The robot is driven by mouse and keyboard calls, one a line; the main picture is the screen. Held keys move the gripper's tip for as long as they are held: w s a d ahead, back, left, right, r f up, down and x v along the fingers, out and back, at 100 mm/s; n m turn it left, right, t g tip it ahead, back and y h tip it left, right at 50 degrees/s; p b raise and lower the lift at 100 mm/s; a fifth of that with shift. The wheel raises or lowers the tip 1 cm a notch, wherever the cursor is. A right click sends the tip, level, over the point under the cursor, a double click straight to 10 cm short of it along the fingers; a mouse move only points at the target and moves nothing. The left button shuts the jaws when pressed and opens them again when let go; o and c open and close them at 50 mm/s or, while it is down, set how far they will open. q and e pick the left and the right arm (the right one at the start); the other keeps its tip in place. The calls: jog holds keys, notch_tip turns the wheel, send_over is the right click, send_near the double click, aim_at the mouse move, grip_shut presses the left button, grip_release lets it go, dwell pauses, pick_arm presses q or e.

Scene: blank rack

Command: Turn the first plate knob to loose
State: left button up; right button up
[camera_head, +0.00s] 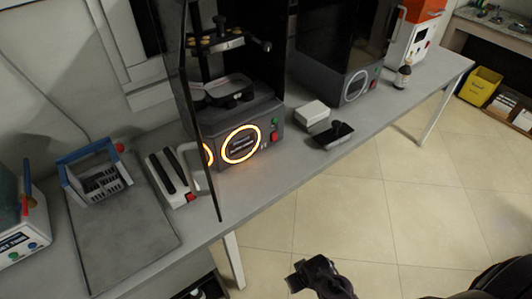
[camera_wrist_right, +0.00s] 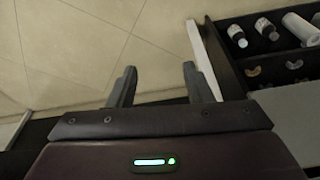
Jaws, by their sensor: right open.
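A dark machine (camera_head: 262,112) with a glowing orange ring stands on the bench, its dark glass door (camera_head: 205,120) swung open at the left. Inside it, a plate-like fixture (camera_head: 230,88) sits below an upper bar with a black knob (camera_head: 266,46) at its right end and another dark knob (camera_head: 220,21) on top. I cannot tell which is the first plate knob, or its setting. My right gripper (camera_head: 298,277) is low in front of the bench, well away from the machine. In the right wrist view it is open and empty (camera_wrist_right: 156,88). My left gripper is not in view.
A shelf with bottles (camera_wrist_right: 250,35) is beside my right gripper. Tiled floor is clear.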

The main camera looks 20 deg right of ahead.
jog(key=w+r+t, duration=0.1)
jog(key=w+r, duration=0.4)
jog(key=r, duration=0.6)
jog(key=m+t+y, duration=0.6)
jog(key=m+t, duration=0.7)
jog(key=m, duration=0.3)
send_near(268, 48)
jog(key=w, duration=0.3)
jog(key=shift+a+p+x, duration=0.2)
jog(key=shift+p+x, duration=0.05)
jog(key=shift+x, duration=1.7)
jog(key=shift+a+p+x, duration=0.2)
jog(key=shift+x, duration=1.8)
jog(key=shift+s, duration=0.15)
jog(key=shift+c, duration=0.4)
jog(key=c, duration=0.9)
jog(key=shift+o, duration=0.2)
